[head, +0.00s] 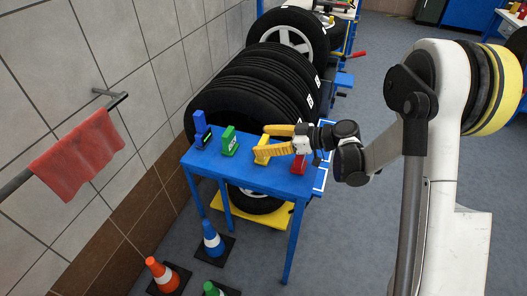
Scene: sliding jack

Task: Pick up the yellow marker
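The yellow marker (262,157) stands on the blue table (245,180), between the green marker and the red marker. It is partly hidden behind my gripper. My gripper (263,140) reaches in from the right above the table, with its two yellow-orange fingers pointing left. The fingers are spread apart, one above the other in the picture, and their tips are at the yellow marker's upper part. I cannot tell whether they touch it.
A blue marker (202,130), a green marker (229,141) and a red marker (299,165) stand on the table. Black tyres (262,85) are behind it. Cones (213,240) stand on the floor in front. A red cloth (78,153) hangs on the left wall.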

